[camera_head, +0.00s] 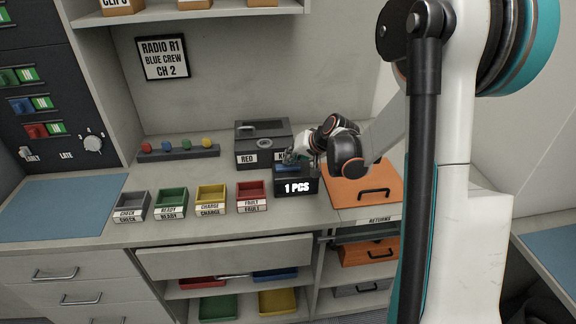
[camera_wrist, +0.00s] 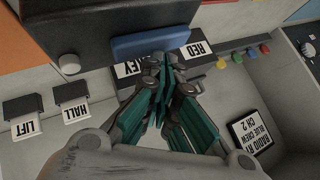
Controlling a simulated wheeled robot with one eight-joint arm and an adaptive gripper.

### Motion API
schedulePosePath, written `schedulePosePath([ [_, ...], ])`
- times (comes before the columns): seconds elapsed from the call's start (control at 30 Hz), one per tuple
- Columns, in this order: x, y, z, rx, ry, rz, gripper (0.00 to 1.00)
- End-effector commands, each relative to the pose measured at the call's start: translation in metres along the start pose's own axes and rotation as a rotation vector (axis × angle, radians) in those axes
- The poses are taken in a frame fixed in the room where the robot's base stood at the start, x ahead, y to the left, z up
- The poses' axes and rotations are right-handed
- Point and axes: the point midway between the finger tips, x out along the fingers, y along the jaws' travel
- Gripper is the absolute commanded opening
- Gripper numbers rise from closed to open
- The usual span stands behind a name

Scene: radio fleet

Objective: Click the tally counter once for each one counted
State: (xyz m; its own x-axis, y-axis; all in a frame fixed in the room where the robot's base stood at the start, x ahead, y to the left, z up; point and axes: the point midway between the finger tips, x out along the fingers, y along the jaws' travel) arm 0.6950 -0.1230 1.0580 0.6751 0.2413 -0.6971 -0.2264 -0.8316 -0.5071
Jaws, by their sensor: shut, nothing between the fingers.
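The tally counter (camera_head: 295,187) is a black box on the counter top with a white display reading "1 PCS". It has a blue bar-shaped button (camera_head: 287,168) on top. In the wrist view the dark counter body (camera_wrist: 85,20) is at the top left, and the blue button (camera_wrist: 150,43) shows along its edge. My gripper (camera_head: 303,160) is shut and empty. Its fingertips (camera_wrist: 163,62) are close beside the blue button; I cannot tell whether they touch it.
Four small trays labelled CHECK (camera_head: 132,206), READY (camera_head: 171,203), CHARGE (camera_head: 211,199) and FAULT (camera_head: 251,197) stand left of the counter. A dark key box (camera_head: 262,130) stands behind it. An orange panel with a handle (camera_head: 350,188) lies to the right.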

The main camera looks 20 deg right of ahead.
Motion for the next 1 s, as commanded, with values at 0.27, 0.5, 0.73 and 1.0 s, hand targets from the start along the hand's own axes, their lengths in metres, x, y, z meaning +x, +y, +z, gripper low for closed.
schedulePosePath([
  [0.27, -0.007, -0.005, -0.005, 0.000, 0.000, 0.000, 0.00],
  [0.5, -0.007, -0.005, -0.005, 0.000, 0.000, 0.000, 0.00],
  [0.73, -0.017, -0.012, -0.012, 0.000, 0.000, 0.000, 0.00],
  [1.0, -0.034, -0.025, -0.025, 0.000, 0.000, 0.000, 0.00],
])
